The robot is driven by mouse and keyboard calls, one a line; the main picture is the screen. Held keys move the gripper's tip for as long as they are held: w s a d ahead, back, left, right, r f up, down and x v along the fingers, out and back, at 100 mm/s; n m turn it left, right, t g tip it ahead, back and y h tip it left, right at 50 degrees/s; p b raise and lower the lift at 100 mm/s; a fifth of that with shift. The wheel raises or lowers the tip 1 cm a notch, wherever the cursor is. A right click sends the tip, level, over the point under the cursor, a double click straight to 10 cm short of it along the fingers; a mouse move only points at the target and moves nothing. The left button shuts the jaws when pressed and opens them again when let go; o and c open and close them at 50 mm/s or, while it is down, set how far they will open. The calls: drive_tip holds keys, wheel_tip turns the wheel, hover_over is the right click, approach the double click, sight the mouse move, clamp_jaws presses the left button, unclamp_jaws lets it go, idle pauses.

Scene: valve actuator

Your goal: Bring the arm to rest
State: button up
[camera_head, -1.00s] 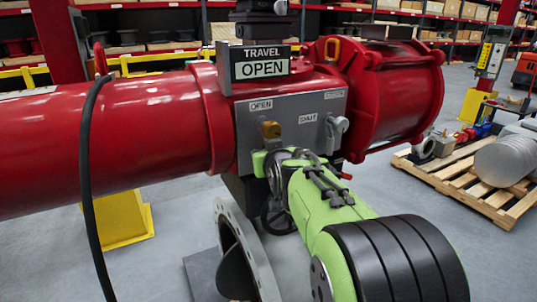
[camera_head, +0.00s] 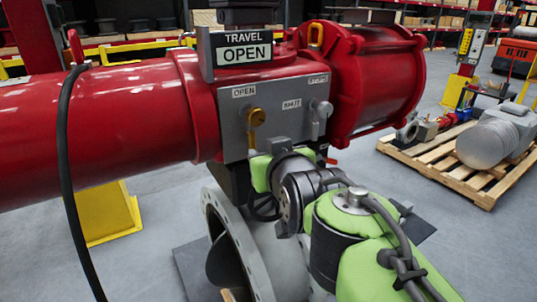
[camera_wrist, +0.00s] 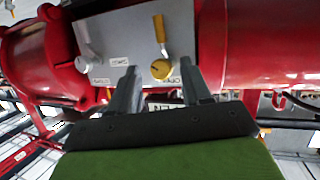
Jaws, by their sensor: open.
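My gripper (camera_wrist: 160,88) shows in the wrist view with its two grey fingers spread apart and nothing between them. It faces the grey control panel (camera_wrist: 110,48) of the red actuator. The yellow knob (camera_wrist: 160,69) appears between the fingers in that view, and I cannot tell how far off it is. In the head view my green and black arm (camera_head: 350,225) is bent in front of the valve, below the panel (camera_head: 287,118).
The red actuator cylinder (camera_head: 370,75) and red pipe body (camera_head: 110,120) span the scene. A sign (camera_head: 243,50) reads TRAVEL OPEN. A black hose (camera_head: 66,170) hangs at left. A large flange (camera_head: 235,240) stands below. A loaded pallet (camera_head: 480,180) is at right, with bare floor between.

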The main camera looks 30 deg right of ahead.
idle(0.3)
drive_tip(key=s+a+f+n+g+y, duration=0.1)
drive_tip(key=s+a+f+g+y, duration=0.1)
drive_tip(key=s+a+f+g, duration=0.2)
drive_tip(key=s+a+f+n+g+y, duration=0.2)
drive_tip(key=s+a+f+g, duration=0.2)
drive_tip(key=s+a+f, duration=0.4)
drive_tip(key=s+f, duration=0.4)
drive_tip(key=shift+s+a+f+y, duration=0.25)
drive_tip(key=shift+s+f+y, duration=0.05)
drive_tip(key=shift+f+y, duration=0.1)
